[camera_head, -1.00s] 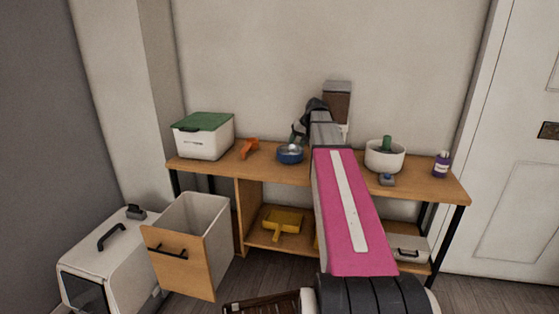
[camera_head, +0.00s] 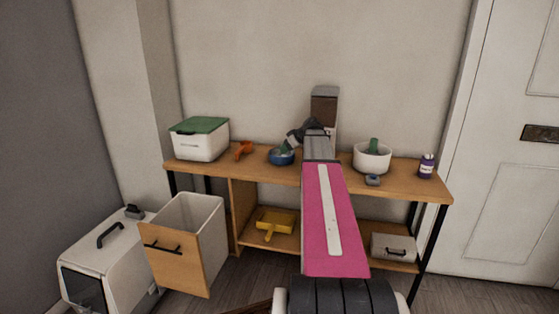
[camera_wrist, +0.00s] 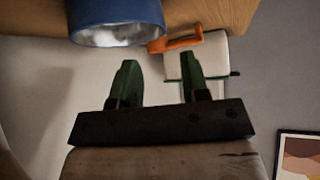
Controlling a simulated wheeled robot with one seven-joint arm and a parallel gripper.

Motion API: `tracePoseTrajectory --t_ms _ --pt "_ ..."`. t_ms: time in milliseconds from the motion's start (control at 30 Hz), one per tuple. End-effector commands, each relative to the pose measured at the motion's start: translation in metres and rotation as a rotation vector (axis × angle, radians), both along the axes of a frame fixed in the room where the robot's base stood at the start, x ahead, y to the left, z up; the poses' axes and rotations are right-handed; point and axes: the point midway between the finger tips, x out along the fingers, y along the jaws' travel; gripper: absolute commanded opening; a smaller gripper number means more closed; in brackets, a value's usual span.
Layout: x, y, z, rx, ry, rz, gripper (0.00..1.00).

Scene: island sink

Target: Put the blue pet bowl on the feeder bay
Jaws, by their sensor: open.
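The blue pet bowl (camera_head: 281,158) stands on the wooden tabletop, left of the middle, with its open side up. It also shows large at the top of the wrist view (camera_wrist: 115,22), partly cut off by the frame edge. My gripper (camera_head: 284,149) is just above the bowl in the head view. Its two green fingers are apart with nothing between them in the wrist view (camera_wrist: 157,66). There the bowl lies beyond the left fingertip; whether they touch is unclear. I cannot tell which spot is the feeder bay.
A white bin with a green lid (camera_head: 200,140) and an orange tool (camera_head: 243,150) stand left of the bowl. A white pot (camera_head: 371,158), a small grey-blue item (camera_head: 372,180) and a purple bottle (camera_head: 427,167) are on the right. A drawer-like bin (camera_head: 184,240) and pet carrier (camera_head: 105,260) stand front left.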

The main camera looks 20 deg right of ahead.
Motion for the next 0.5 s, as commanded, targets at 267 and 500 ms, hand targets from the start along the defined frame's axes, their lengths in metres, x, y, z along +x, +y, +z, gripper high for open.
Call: tracePoseTrajectory --t_ms 267,500 --pt "0.025 0.016 -0.027 0.001 0.003 0.001 0.42" --pt "0.034 0.022 -0.038 0.001 0.003 0.000 0.42"
